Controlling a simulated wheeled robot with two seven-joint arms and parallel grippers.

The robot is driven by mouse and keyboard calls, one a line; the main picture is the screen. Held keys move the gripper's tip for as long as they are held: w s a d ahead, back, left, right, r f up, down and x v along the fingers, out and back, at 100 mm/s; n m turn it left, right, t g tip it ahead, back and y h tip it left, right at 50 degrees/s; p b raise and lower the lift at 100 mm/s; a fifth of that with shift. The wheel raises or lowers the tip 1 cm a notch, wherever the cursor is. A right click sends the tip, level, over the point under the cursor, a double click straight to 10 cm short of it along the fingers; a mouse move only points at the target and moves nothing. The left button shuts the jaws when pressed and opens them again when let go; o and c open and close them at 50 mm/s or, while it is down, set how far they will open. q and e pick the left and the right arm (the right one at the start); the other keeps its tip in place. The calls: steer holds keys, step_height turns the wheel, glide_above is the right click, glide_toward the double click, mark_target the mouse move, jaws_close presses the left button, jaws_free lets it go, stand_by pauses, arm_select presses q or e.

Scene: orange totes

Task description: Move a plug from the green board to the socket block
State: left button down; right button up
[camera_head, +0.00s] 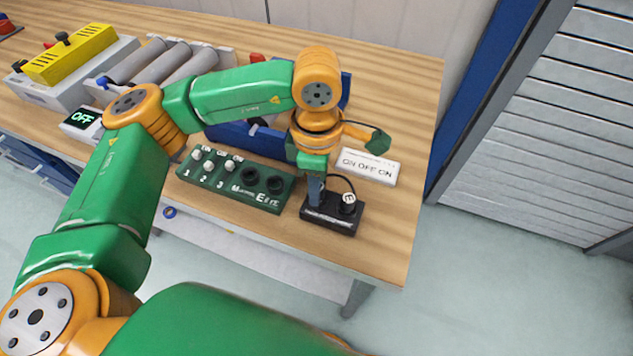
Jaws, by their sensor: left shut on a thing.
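The green board (215,187) lies on the table, with white switches numbered 1 to 3 on its left and two black round parts at its right end. The black socket block (322,222) sits just right of the board, near the table's front edge. A dark plug with a white top marked E (348,200) stands upright on the block's right side, with a black cable. My left gripper (315,196) points down over the block's left side, shut on what seems to be a plug. That plug is mostly hidden by the fingers; whether it is seated, I cannot tell. My right gripper is out of view.
A white ON OFF ON label plate (368,167) lies right of my gripper. Grey cylinders (165,60) and a yellow block (70,55) are at the back left.

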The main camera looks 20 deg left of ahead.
arm_select(q)
steer(key=shift+f+b, duration=0.25)
steer(key=shift+b, duration=0.05)
steer(key=c, duration=0.6)
jaws_free()
step_height(320, 180, up, 7)
steer(key=shift+r+b, duration=0.1)
steer(key=shift+b, duration=0.4)
